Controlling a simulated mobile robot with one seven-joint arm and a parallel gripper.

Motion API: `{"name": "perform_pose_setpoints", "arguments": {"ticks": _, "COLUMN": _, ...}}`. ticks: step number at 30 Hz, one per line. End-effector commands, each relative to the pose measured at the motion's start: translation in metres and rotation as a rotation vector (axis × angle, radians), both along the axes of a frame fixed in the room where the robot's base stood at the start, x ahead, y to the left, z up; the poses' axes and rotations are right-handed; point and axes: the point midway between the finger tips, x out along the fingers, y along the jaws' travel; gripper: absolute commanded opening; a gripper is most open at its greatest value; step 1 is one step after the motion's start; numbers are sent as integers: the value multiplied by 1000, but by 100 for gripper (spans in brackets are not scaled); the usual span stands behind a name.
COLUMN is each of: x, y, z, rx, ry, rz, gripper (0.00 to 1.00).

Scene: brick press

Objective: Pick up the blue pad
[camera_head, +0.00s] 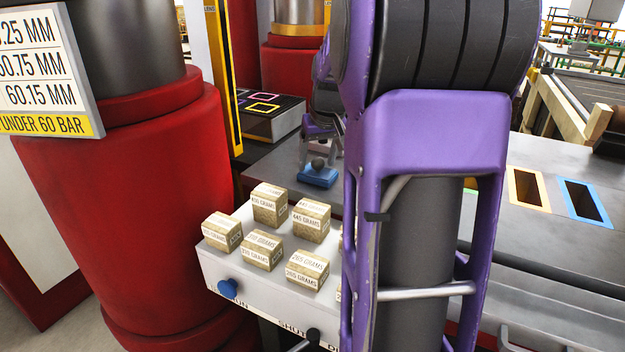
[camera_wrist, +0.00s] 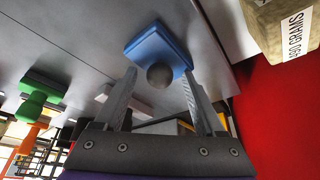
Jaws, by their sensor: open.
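The blue pad (camera_head: 318,178) lies on the grey metal surface, in the middle of the head view behind the labelled blocks. It has a round grey knob (camera_head: 318,163) on top. In the wrist view the blue pad (camera_wrist: 152,42) and its knob (camera_wrist: 160,76) show between the two fingers. My gripper (camera_head: 321,140) is just above the pad in the head view, partly hidden by my purple arm. In the wrist view my gripper (camera_wrist: 160,74) is open, with one finger on each side of the knob. I cannot tell whether the fingers touch it.
A white box (camera_head: 260,292) holding several gram-labelled blocks (camera_head: 262,250) stands in front of the pad. A red column (camera_head: 130,190) is at left. The wrist view shows a green pad with a knob (camera_wrist: 36,102) at left. Orange-rimmed (camera_head: 527,188) and blue-rimmed slots (camera_head: 583,202) lie at right.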

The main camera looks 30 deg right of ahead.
Motion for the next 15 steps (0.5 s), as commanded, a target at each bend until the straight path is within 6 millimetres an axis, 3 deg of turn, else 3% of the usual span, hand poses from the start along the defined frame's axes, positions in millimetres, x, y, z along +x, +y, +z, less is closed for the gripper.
{"name": "perform_pose_setpoints", "arguments": {"ticks": 6, "x": 0, "y": 0, "z": 0, "rx": 0, "ry": 0, "rz": 0, "gripper": 72}}
{"name": "perform_pose_setpoints", "arguments": {"ticks": 15, "x": 0, "y": 0, "z": 0, "rx": 0, "ry": 0, "rz": 0, "gripper": 18}}
